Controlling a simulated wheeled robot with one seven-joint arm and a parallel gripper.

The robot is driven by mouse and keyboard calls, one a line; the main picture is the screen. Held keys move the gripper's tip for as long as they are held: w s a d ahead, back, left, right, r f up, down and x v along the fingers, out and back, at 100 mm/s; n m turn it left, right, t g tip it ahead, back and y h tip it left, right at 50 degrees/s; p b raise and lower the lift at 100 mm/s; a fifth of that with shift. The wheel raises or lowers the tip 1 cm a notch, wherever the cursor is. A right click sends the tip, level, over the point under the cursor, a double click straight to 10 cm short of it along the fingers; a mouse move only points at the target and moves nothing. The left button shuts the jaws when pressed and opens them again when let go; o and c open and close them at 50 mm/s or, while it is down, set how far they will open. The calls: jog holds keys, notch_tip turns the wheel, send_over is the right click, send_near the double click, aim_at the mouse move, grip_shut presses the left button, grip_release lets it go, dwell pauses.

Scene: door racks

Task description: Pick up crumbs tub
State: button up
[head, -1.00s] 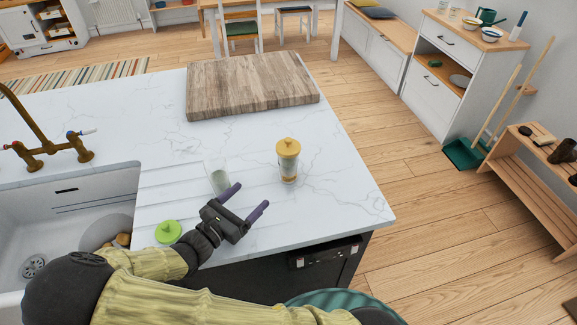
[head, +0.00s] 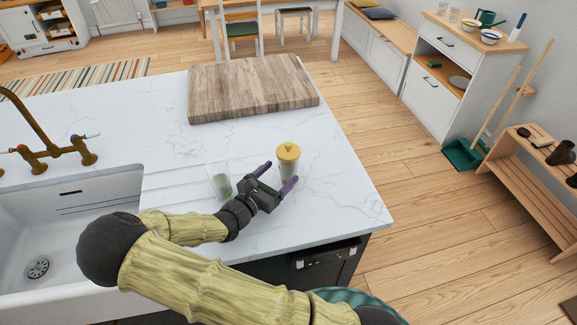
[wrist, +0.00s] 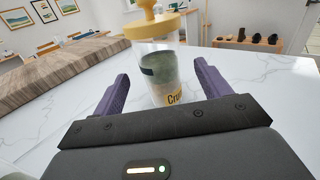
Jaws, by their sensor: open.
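The crumbs tub (head: 288,160) is a clear upright container with a yellow knobbed lid, standing on the white marble counter. In the wrist view the tub (wrist: 163,75) shows a dark band and a yellow label reading "Cru", the rest hidden behind my gripper. My gripper (head: 275,180) is open, its purple fingertips reaching either side of the tub's lower part in the head view. In the wrist view my gripper (wrist: 162,88) has the tub between its two fingers, with a gap at the right finger. I cannot tell if either finger touches it.
A clear glass (head: 220,181) stands just left of my gripper. A thick wooden board (head: 252,88) lies toward the back of the counter. The sink (head: 70,225) is at the left. The counter (head: 345,195) right of the tub is clear up to its edge.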

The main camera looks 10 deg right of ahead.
aim_at(283, 169)
jog(key=shift+d, duration=0.1)
jog(key=p+x, duration=0.1)
jog(key=x, duration=0.4)
jog(key=shift+r+p, duration=0.1)
jog(key=shift+p, duration=0.25)
jog(key=shift+c, duration=0.5)
jog(key=c, duration=1.1)
